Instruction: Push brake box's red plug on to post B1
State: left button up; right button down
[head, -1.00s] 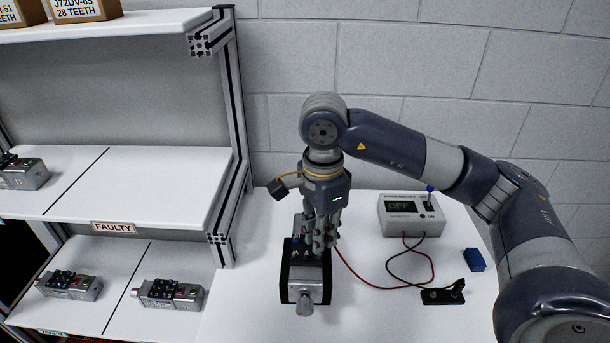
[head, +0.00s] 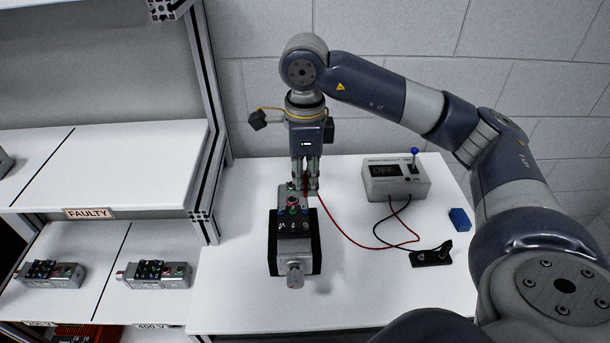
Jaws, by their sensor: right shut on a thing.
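A grey servo motor (head: 295,268) sits in a black cradle (head: 273,257) just in front of the gripper. Small coloured posts (head: 292,211) stand on the motor's far end, close to the fingertips. I cannot read which is B1, or tell whether the plug touches a post. My left gripper is out of view.
A black holder (head: 431,257) lies at the right with the box's black lead running to it. A blue block (head: 459,219) lies near the table's right side. A shelf rack (head: 110,165) with more motors stands at the left. The front of the table (head: 350,300) is clear.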

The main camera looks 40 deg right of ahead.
aim_at(305, 193)
notch_tip(305, 193, down, 2)
jog(key=shift+f+b, duration=0.1)
jog(key=shift+b, duration=0.45)
jog(key=shift+f+b, duration=1)
jog(key=shift+f, duration=0.05)
jog(key=shift+b, duration=0.35)
dwell(0.3)
jog(key=shift+f+b, duration=0.2)
jog(key=shift+b, duration=0.15)
dwell(0.6)
jog(key=c, duration=1.5)
grip_release()
jog(key=shift+c, duration=0.2)
